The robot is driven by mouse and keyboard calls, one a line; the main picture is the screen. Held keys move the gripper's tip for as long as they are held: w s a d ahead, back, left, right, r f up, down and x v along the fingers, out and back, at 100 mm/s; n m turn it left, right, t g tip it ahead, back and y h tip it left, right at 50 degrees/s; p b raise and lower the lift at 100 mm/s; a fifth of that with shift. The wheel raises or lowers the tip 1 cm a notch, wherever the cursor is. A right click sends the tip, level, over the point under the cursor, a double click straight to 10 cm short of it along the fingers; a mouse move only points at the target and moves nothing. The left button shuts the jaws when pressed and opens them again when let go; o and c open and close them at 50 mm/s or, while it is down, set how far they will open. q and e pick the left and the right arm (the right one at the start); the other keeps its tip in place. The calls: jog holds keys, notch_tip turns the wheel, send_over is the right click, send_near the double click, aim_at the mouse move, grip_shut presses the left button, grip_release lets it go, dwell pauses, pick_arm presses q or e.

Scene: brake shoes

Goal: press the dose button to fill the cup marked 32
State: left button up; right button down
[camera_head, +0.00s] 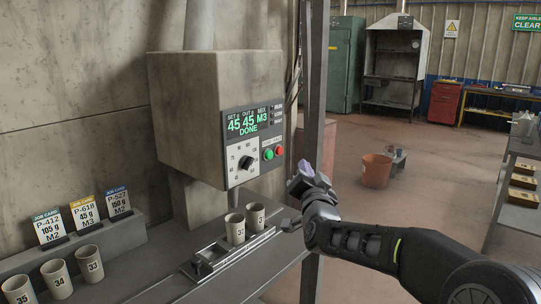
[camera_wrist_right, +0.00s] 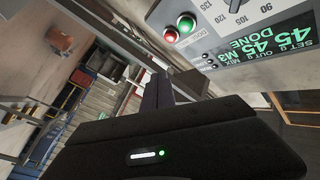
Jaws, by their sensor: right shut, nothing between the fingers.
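The grey dosing machine (camera_head: 180,95) has a display (camera_head: 245,123) reading set 45, out 45, M3, DONE. Below it are a dial (camera_head: 243,165), a green button (camera_head: 267,154) and a red button (camera_head: 279,151). Both buttons also show in the right wrist view, green (camera_wrist_right: 186,24) and red (camera_wrist_right: 170,36). Two cups stand in the slide under the machine, a left one (camera_head: 234,230) and a right one (camera_head: 255,217). Each number starts with 3; the second digits are unclear. My right gripper (camera_head: 303,180) is shut and empty, right of and below the buttons, apart from them. My left gripper is out of view.
Cups 35 (camera_head: 18,290), 34 (camera_head: 56,279) and 33 (camera_head: 89,264) stand at left before three job cards (camera_head: 84,212). The slide (camera_head: 228,254) lies on the bench. A metal post (camera_head: 313,90) stands right of the machine. Open floor with an orange bucket (camera_head: 376,171) lies beyond.

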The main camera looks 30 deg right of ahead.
aim_at(269, 155)
jog(key=w+a+p, duration=0.2)
jog(key=w+p, duration=0.1)
jog(key=w, duration=0.4)
jog(key=shift+w+a, duration=0.15)
jog(key=shift+w, duration=0.2)
dwell(1.6)
jog(key=shift+w+a, duration=0.15)
jog(key=shift+w, duration=0.25)
